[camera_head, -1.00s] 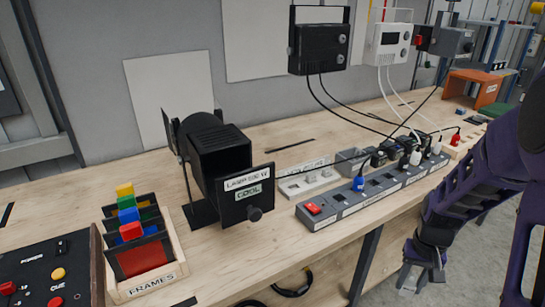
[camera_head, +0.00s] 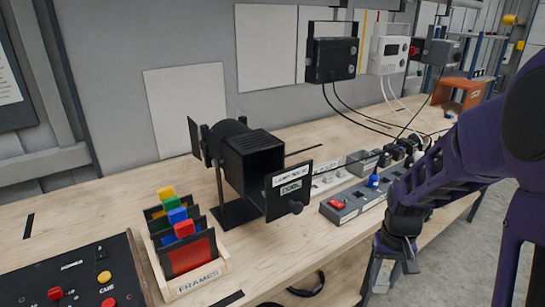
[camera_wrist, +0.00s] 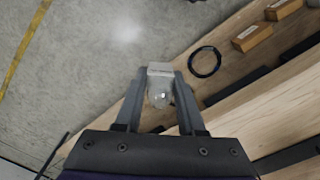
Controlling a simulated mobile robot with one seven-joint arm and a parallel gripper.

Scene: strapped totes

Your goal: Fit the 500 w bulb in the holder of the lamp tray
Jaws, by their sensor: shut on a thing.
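The lantern is a black housing (camera_head: 248,160) on the bench. A black front plate (camera_head: 283,197) with a knob and two labels, the upper one apparently a lamp wattage, stands out from its open end; I take it as the front of the lamp tray. The tray's holder is not visible. My gripper (camera_wrist: 160,82) is shut on a bulb (camera_wrist: 160,96) with clear glass and a pale, marked base end. In the head view my gripper (camera_head: 392,268) hangs off the bench's front edge, right of and below the lantern; the bulb cannot be made out there.
A FRAMES rack (camera_head: 198,280) with coloured tabs and a control box (camera_head: 75,275) stand left of the lantern. A power strip (camera_head: 350,208) with plugs lies right. In the wrist view, a cable coil (camera_wrist: 205,62) and cartons (camera_wrist: 252,37) lie on a wooden surface beside open floor.

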